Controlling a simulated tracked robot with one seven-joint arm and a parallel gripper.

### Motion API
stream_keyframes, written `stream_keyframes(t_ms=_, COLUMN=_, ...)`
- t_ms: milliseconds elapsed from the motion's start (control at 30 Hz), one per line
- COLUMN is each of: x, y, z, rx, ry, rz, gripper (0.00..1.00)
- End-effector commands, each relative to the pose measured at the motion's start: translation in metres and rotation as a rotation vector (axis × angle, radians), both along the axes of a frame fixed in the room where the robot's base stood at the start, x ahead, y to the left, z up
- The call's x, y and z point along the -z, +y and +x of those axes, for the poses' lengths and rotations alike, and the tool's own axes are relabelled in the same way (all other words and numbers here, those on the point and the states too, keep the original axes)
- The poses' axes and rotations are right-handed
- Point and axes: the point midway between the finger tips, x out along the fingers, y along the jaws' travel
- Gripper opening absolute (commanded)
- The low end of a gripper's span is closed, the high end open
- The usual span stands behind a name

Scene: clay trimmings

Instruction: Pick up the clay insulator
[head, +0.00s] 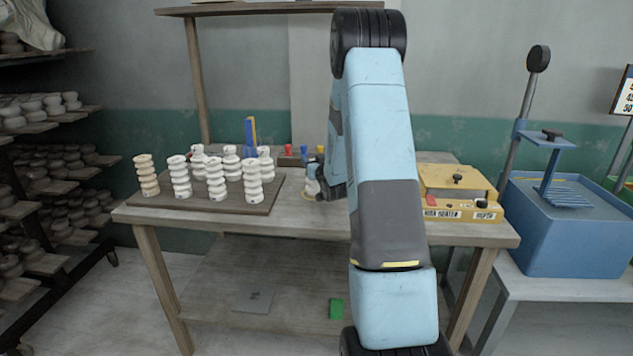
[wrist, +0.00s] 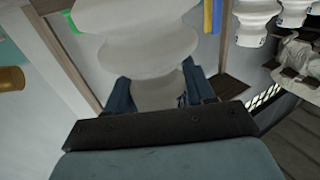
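A white ribbed clay insulator (wrist: 140,35) fills the top middle of the wrist view. Its narrower lower part sits between the two blue fingers of my gripper (wrist: 158,92), which appear to press on it from both sides. In the head view my gripper (head: 318,184) is low over the workbench, right of the board, and mostly hidden by my arm.
A dark board (head: 235,208) on the workbench (head: 330,222) holds several ribbed insulators (head: 216,178), one of them tan (head: 146,176). A yellow box (head: 455,193) stands at the bench's right. A blue tub (head: 570,230) is further right, and loaded shelves (head: 45,185) are at left.

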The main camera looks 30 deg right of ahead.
Motion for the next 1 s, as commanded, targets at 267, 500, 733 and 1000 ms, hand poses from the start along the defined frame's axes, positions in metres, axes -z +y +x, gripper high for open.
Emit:
stream_keyframes(t_ms=267, x=0.0000, y=-0.0003, z=-0.0001, rx=0.000, ry=0.000, rz=0.000, gripper=0.25)
stream_keyframes(t_ms=500, x=0.0000, y=-0.0004, z=-0.0003, rx=0.000, ry=0.000, rz=0.000, gripper=0.02)
stream_keyframes(t_ms=733, x=0.0000, y=-0.0005, z=-0.0003, rx=0.001, ry=0.000, rz=0.000, gripper=0.00)
stream_keyframes(t_ms=1000, x=-0.0010, y=-0.0005, z=0.0000, rx=0.001, ry=-0.002, rz=0.000, gripper=0.00)
